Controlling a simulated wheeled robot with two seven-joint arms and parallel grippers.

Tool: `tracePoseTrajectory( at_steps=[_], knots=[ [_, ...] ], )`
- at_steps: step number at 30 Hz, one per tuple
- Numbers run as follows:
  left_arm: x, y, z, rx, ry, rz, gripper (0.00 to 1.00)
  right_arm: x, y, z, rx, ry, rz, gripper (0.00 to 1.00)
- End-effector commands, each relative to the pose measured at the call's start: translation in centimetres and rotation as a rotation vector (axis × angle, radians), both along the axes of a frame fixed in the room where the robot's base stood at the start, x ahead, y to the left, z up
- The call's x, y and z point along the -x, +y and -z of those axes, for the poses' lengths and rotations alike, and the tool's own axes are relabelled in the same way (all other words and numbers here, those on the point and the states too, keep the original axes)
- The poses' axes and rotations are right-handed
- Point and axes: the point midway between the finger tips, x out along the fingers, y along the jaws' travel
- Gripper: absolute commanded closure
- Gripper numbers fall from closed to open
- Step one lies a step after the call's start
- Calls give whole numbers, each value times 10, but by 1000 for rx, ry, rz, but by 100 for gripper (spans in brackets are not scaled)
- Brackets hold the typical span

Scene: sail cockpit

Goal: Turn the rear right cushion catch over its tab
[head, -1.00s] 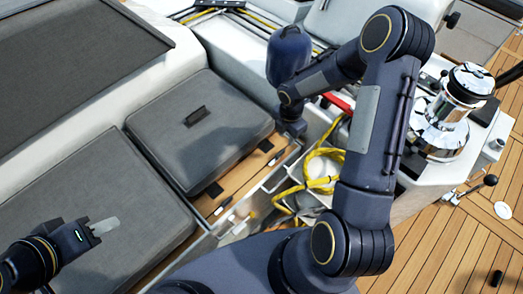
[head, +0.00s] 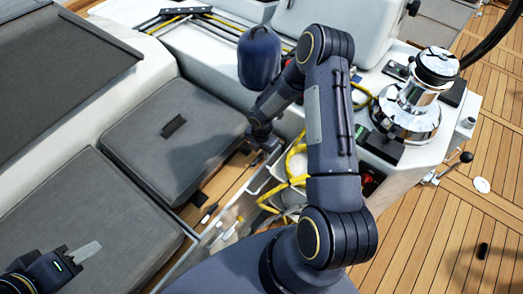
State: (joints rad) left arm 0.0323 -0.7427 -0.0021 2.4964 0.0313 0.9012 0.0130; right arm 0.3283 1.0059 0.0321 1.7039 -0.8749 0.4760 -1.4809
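The rear grey seat cushion (head: 160,150) lies on the bench with a black handle (head: 173,125) on top. Along its right edge runs a wooden strip (head: 226,183). A small dark tab (head: 196,198) and a small black-and-white catch (head: 209,214) show near the cushion's front right corner. My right gripper (head: 264,142) points down at the cushion's rear right corner, beside the strip's far end. It covers that spot, so the rear right catch and the fingers' opening are unclear. My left gripper (head: 86,250) hovers over the front cushion (head: 95,215), away from the catches, with one pale finger showing.
An open locker holds coiled yellow rope (head: 296,165) just right of the strip. Its pale wall edge lies close to my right gripper. A chrome winch (head: 412,100) stands on the coaming at right. A raised dark panel (head: 60,65) is at upper left.

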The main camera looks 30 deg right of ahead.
Motion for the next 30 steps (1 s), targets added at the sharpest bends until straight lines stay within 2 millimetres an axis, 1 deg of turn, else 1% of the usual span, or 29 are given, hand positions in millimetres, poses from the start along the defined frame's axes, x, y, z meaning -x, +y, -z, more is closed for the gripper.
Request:
tracePoseTrajectory(
  at_steps=[1,2,6,9,20,26,30],
  knots=[
    [0,0,0,0,0,0,64,0,0,0,0,0,0,67],
    [0,0,0,0,0,0,64,0,0,0,0,0,0,70],
    [0,0,0,0,0,0,64,0,0,0,0,0,1,88],
    [0,0,0,0,0,0,64,0,0,0,0,0,1,100],
    [0,0,4,0,0,0,64,0,0,0,0,0,31,100],
    [0,0,14,0,0,0,64,0,0,2,0,0,126,100],
    [0,0,25,0,0,0,64,0,0,3,0,-1,236,100]
  ],
)
